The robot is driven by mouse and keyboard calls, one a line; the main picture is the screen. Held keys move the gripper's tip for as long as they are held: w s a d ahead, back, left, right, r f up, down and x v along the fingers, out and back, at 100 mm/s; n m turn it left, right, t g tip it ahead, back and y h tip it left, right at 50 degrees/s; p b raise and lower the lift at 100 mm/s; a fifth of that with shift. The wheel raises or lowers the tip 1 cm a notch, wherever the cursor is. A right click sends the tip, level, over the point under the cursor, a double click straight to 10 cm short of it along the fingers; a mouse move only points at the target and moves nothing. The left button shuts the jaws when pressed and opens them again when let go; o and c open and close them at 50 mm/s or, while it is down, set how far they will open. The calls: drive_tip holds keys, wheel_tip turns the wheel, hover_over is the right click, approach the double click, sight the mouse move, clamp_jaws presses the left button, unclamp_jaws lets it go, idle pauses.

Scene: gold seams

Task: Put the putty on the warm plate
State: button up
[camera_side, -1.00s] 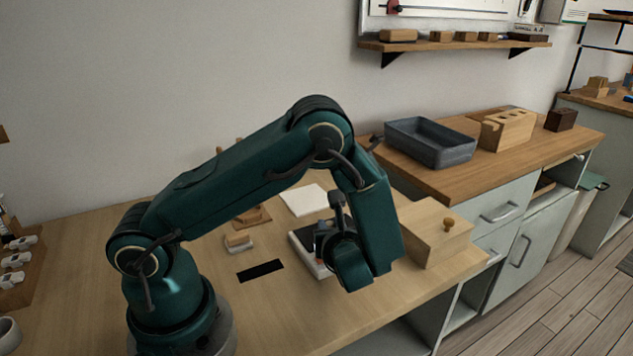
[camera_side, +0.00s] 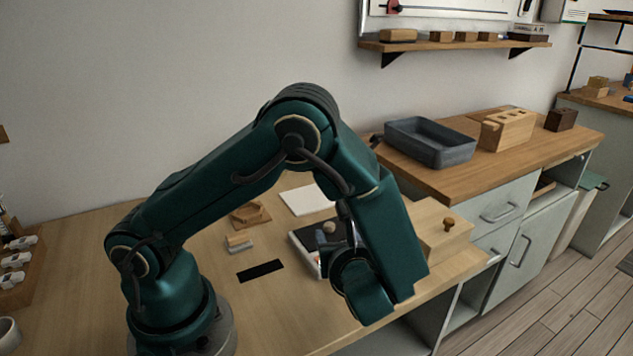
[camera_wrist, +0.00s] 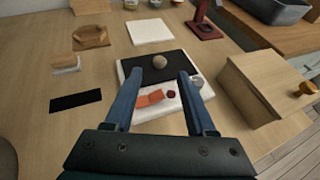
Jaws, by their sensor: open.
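A small beige round lump, which looks like the putty (camera_wrist: 159,61), rests on the black top of a white-rimmed plate, which looks like the warm plate (camera_wrist: 122,73). In the side view the lump (camera_side: 329,227) also shows on the plate's dark surface (camera_side: 311,240). My gripper (camera_wrist: 159,75) is open and empty. Its two blue fingers are spread apart on the near side of the lump, with a gap between them and it. In the side view my arm hides part of the plate and most of the gripper.
Orange and dark red pieces (camera_wrist: 150,98) lie at the plate's near part. A wooden box with a knob (camera_wrist: 253,88) stands close on the right. A white square (camera_wrist: 150,32) lies behind, a black strip (camera_wrist: 75,100) left, and a dark red stand (camera_wrist: 205,28) back right.

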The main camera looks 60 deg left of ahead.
drive_tip(key=v, duration=0.4)
drive_tip(key=shift+d, duration=0.2)
drive_tip(key=s+d+r+n+h, duration=0.1)
drive_tip(key=s+r+n+h, duration=0.3)
drive_tip(key=n, duration=0.7)
drive_tip(key=s+d+r+n+h, duration=0.2)
drive_tip(key=s+r+n+h, duration=0.2)
drive_tip(key=n, duration=0.7)
drive_tip(key=s+h, duration=0.2)
drive_tip(key=h, duration=0.2)
drive_tip(key=shift+r+t, duration=0.3)
drive_tip(key=shift+r, duration=0.1)
